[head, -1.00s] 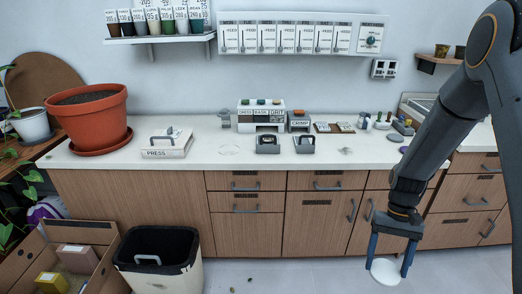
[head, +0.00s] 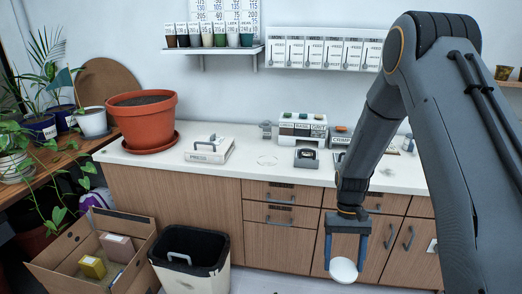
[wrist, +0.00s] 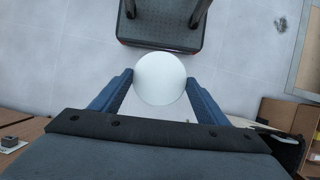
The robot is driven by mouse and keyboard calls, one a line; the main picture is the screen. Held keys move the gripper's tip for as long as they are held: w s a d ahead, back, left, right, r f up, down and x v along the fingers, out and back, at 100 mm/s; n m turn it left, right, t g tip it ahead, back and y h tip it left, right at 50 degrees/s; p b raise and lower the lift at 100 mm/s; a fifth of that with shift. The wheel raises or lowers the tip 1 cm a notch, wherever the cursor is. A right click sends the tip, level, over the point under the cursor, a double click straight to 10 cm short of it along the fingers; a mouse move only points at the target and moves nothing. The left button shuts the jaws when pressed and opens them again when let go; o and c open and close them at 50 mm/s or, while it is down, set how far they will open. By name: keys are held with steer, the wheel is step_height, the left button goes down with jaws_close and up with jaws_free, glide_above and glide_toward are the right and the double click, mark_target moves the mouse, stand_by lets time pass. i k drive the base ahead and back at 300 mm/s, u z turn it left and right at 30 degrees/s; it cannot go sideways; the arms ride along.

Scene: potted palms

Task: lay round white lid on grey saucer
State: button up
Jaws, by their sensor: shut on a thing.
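The round white lid (head: 343,271) is between the blue fingers of my gripper (head: 345,262), held in the air in front of the wooden cabinets. In the wrist view the lid (wrist: 160,78) is a plain white disc gripped at its sides by the two fingers of my gripper (wrist: 160,88), above the grey floor. I cannot make out the grey saucer with certainty in either current view; my arm covers part of the counter's right side.
The white counter (head: 250,165) bears a large terracotta pot (head: 142,115), a press box (head: 210,150) and small dispensers (head: 302,127). A black-lined bin (head: 190,255) and an open cardboard box (head: 60,265) stand on the floor at left. Potted plants (head: 40,128) crowd the left table.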

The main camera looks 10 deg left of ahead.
mark_target(307, 153)
steer(key=u, duration=0.5)
steer(key=i, duration=1.25)
steer(key=z, duration=0.15)
